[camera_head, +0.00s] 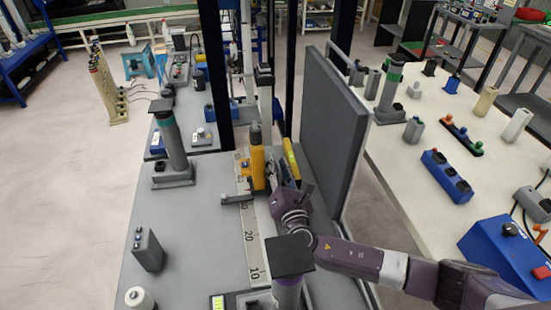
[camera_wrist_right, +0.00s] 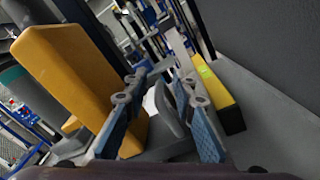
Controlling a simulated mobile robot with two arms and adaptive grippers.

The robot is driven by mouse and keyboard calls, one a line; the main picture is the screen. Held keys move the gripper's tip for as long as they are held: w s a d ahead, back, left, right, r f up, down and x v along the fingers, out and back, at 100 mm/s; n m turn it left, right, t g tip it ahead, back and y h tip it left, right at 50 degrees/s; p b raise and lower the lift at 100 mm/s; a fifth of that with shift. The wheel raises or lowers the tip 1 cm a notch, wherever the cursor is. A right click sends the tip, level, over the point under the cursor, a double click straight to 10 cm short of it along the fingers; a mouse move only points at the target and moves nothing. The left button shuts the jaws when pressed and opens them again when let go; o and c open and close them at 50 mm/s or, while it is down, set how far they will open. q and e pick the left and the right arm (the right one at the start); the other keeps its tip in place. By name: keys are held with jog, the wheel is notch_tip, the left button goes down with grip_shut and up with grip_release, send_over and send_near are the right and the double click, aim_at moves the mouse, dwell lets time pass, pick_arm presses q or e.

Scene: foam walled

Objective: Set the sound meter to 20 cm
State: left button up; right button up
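The yellow sound meter (camera_head: 257,170) with a grey tip stands upright on the bench, on a grey slider foot (camera_head: 236,199) lying across a pale ruler strip (camera_head: 249,240). The foot lies past the 20 mark, on the side away from the 10 mark. The meter fills the left of the right wrist view (camera_wrist_right: 72,75). My right gripper (camera_head: 277,178) is just right of the meter. Its blue-padded fingers (camera_wrist_right: 163,118) are apart, with a grey upright piece showing between them; I cannot tell whether they touch it. My left gripper is not in view.
A yellow-and-black bar (camera_head: 291,160) lies right of my right gripper, beside a tall dark foam panel (camera_head: 333,125). A purple post with a black top (camera_head: 289,256) stands by the ruler's near end. A grey box (camera_head: 147,250) stands at the left; bench between is clear.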

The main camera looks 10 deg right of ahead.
jog(key=shift+w, duration=1.1)
jog(key=shift+c, duration=0.5)
grip_shut()
jog(key=shift+a+r, duration=0.1)
